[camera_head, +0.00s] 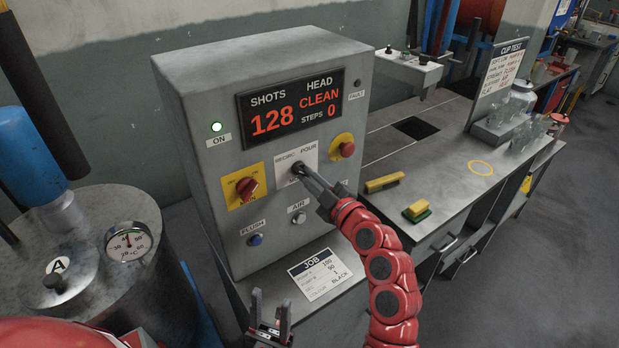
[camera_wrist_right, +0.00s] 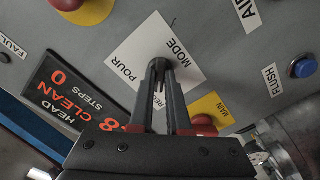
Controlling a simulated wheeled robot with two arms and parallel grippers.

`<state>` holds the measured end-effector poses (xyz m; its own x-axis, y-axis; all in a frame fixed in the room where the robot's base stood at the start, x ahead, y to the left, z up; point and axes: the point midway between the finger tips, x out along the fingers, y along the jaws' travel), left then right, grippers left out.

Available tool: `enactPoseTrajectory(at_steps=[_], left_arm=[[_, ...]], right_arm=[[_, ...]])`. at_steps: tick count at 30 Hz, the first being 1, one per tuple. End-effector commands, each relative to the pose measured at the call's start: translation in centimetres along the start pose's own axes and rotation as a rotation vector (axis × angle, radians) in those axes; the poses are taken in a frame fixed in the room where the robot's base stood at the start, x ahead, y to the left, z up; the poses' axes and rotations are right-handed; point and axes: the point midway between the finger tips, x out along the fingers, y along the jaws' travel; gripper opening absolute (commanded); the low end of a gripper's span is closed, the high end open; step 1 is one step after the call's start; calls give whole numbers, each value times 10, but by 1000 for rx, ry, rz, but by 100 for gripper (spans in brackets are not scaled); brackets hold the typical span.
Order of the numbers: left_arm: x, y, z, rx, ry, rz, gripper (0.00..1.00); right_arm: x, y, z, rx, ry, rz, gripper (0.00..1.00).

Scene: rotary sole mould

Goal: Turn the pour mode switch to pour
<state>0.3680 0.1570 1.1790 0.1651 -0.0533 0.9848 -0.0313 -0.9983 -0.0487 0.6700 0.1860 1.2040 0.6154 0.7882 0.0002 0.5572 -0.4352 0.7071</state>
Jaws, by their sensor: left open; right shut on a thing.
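The pour mode switch (camera_head: 297,167) is a small dark knob on a white plate (camera_head: 309,153) marked RECIRC and POUR, on the front of the grey control box. My right gripper (camera_head: 302,172) reaches it from the lower right and is shut on the knob. In the right wrist view the knob (camera_wrist_right: 158,65) shows between the tips of my right gripper (camera_wrist_right: 160,76); the fingers hide part of the plate, and I cannot tell which way the knob points. My left gripper (camera_head: 270,309) is open and empty, low in front of the box, apart from the switch.
The display (camera_head: 291,106) reads SHOTS 128, HEAD CLEAN, STEPS 0. Close around the switch are a red main switch (camera_head: 247,188), a red button (camera_head: 347,149), a blue flush button (camera_head: 255,239) and the air button (camera_head: 298,218). A job card (camera_head: 320,273) lies below.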

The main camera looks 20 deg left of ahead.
Motion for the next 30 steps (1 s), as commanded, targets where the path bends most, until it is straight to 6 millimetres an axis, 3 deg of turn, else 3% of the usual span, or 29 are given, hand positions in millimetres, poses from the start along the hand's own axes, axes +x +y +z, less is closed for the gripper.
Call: enactPoseTrajectory(at_steps=[9, 16, 30], left_arm=[[-1, 0, 0, 0, 0, 0, 50], [-13, 1, 2, 0, 0, 0, 50], [-58, 3, 10, 0, 0, 0, 50]], right_arm=[[0, -1, 0, 7, 0, 0, 0], [0, -2, 3, 71, -1, 1, 0], [0, -4, 3, 459, 1, 1, 0]])
